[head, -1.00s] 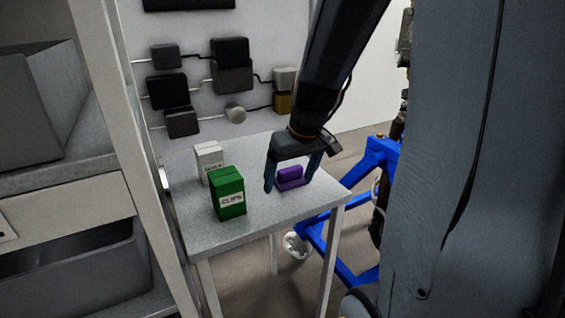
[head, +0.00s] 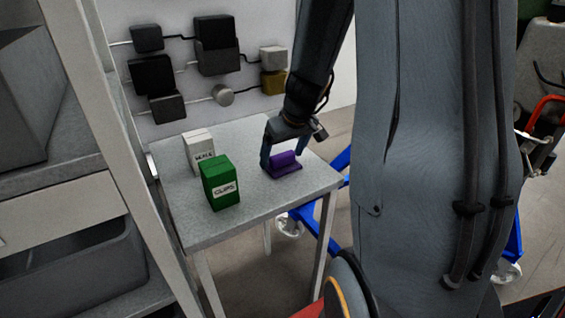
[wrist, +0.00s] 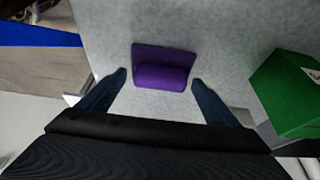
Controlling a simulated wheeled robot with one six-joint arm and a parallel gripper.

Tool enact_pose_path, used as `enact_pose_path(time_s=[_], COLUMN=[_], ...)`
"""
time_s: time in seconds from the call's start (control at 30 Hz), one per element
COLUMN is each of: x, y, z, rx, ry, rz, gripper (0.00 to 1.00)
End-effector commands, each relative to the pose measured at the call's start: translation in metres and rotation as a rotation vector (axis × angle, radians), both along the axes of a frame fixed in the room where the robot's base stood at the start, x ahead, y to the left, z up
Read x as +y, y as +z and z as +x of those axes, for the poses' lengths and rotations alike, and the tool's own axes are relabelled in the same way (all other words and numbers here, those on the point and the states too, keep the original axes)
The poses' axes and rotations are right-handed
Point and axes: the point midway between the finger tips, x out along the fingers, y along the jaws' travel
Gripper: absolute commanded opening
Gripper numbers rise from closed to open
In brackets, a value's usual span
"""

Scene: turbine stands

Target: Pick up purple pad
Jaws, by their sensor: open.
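The purple pad (head: 284,164) lies on the grey table near its right side; it has a flat base and a raised block on top. In the wrist view the pad (wrist: 162,68) sits ahead of and between my fingertips, with a gap on each side. My gripper (head: 281,158) is open and empty, just above the table at the pad. In the wrist view both blue fingers of my gripper (wrist: 160,78) are spread and do not appear to touch the pad.
A green box marked CLIPS (head: 220,184) and a white box (head: 199,152) stand on the table (head: 245,215), left of the pad. A blue frame (head: 340,160) stands beyond the table's right edge. Wall boxes with cables (head: 215,45) hang behind. The table's front is clear.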

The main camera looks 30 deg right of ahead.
Motion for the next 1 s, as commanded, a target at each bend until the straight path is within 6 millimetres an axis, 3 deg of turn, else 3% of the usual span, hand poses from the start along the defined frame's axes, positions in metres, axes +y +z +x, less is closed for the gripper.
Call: enact_pose_path(time_s=[0.33, 0.5, 0.57, 0.83, 1.0], x=[0.0, 0.0, 0.0, 0.0, 0.0], y=[-0.006, -0.006, -0.006, -0.003, 0.011], z=[0.002, 0.002, 0.002, 0.003, 0.003], rx=[0.0, 0.0, 0.0, -0.001, -0.004], ry=[0.0, -0.001, -0.001, -0.002, 0.0], rz=[-0.001, -0.001, -0.001, 0.001, -0.001], gripper=[0.84, 0.56, 0.51, 0.5, 0.5])
